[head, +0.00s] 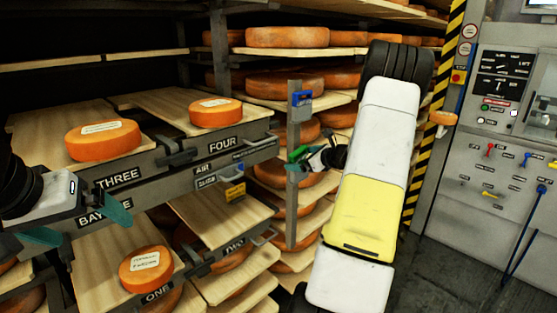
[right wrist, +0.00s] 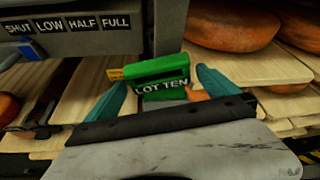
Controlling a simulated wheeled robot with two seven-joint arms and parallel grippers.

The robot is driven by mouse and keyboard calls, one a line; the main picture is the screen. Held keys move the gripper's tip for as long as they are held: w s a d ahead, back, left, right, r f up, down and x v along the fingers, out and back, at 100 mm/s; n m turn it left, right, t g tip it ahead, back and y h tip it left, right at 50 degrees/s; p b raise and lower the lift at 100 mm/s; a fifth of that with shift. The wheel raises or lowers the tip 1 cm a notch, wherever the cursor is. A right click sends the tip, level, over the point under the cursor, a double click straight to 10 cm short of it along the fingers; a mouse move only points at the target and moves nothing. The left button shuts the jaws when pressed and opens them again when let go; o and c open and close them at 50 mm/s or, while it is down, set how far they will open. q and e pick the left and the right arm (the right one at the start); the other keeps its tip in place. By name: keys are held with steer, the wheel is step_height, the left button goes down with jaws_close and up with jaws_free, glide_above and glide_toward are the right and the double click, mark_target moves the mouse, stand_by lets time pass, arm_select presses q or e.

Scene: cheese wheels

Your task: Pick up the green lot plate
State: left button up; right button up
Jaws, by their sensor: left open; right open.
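The green lot plate (right wrist: 158,69), marked LOT TEN, shows in the right wrist view, held upright at the post of the rack. My right gripper (right wrist: 161,80) is open, its teal fingers to the left and right of the plate's lower part. I cannot tell whether they touch it. In the head view the plate (head: 297,153) is a small green patch at the post, with my right gripper (head: 306,157) beside it, partly hidden by my arm. My left gripper (head: 80,224) is open and empty in front of the shelf marked BAY and THREE.
Orange cheese wheels lie on boards THREE (head: 103,140), FOUR (head: 215,112) and ONE (head: 145,268). A blue-topped box (head: 301,104) sits on the post above the plate. A control panel (head: 500,150) stands at the right.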

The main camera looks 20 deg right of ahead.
steer(key=shift+w, duration=0.15)
steer(key=c, duration=1.5)
steer(key=shift+o, duration=0.2)
